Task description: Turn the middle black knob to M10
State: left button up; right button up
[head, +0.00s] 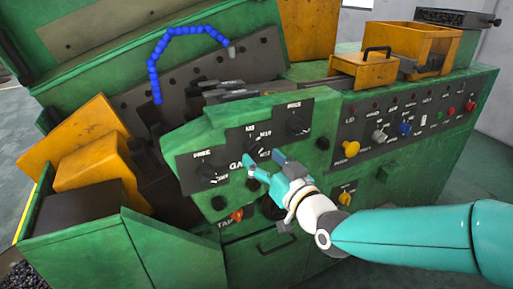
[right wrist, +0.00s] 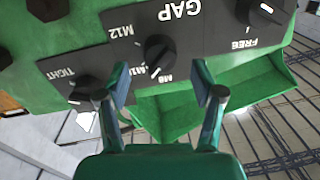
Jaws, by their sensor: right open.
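The middle black knob (head: 253,147) sits on the dark panel of the green machine, between the FREE knob (head: 207,172) and the upper right knob (head: 298,125). In the right wrist view the middle knob (right wrist: 159,52) is near the centre, with M12, M10 and M8 labels around it. Its exact setting is hard to read. My right gripper (head: 264,158) is open and empty in front of this knob. In the wrist view its two fingers (right wrist: 163,84) stand on either side below the knob, apart from it. My left gripper is not in view.
A yellow knob (head: 350,149), a blue knob (head: 404,128) and a red knob (head: 470,106) sit on the right panel. A red button (head: 237,215) is below the dark panel. A blue segmented hose (head: 160,50) arches above the machine at the left.

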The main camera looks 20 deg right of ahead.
aim_at(258, 154)
jog(key=shift+w+a+p, duration=0.15)
jog(key=shift+w+p, duration=0.15)
jog(key=shift+w, duration=1.5)
jog(key=c, duration=1.1)
jog(key=m+b, duration=0.1)
jog(key=b, duration=0.1)
jog(key=m+b, duration=0.1)
jog(key=b, duration=0.1)
jog(key=shift+f, duration=0.3)
jog(key=shift+c, duration=0.2)
jog(key=shift+r+m+b, duration=0.2)
jog(key=shift+m+b, duration=0.2)
jog(key=shift+b, duration=0.2)
jog(key=shift+r, duration=0.1)
jog(key=o, duration=1.1)
jog(key=shift+o, duration=0.2)
